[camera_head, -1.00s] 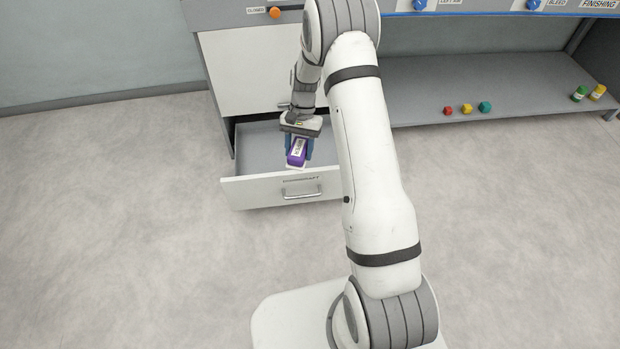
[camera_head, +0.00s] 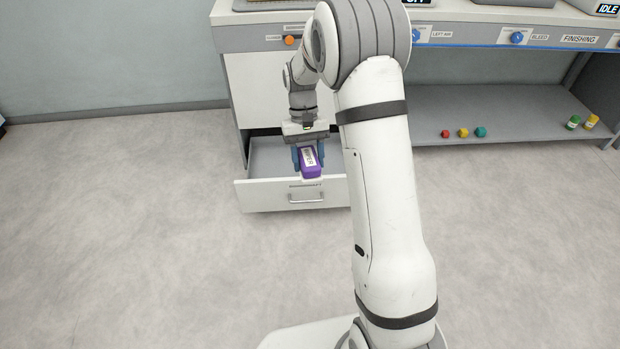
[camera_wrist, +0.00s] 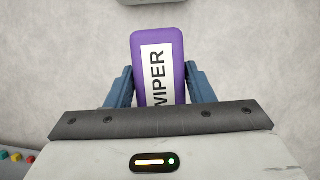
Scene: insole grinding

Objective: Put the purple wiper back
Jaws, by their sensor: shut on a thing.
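The purple wiper (camera_head: 309,161), with a white label, is held in my gripper (camera_head: 310,158) over the open drawer (camera_head: 292,196) in the head view. In the wrist view the purple wiper (camera_wrist: 158,70) sits between the blue fingers of my gripper (camera_wrist: 160,86), and its label reads WIPER. The gripper is shut on it. The wiper overlaps the drawer's front in the head view; its exact height above the drawer is hard to tell. Part of the drawer's inside is hidden behind my arm.
The drawer is in a grey and white cabinet (camera_head: 268,85). A grey lower shelf (camera_head: 500,115) to the right bears small red, yellow and teal cubes, and green and yellow containers. The floor (camera_head: 150,240) on the left is clear.

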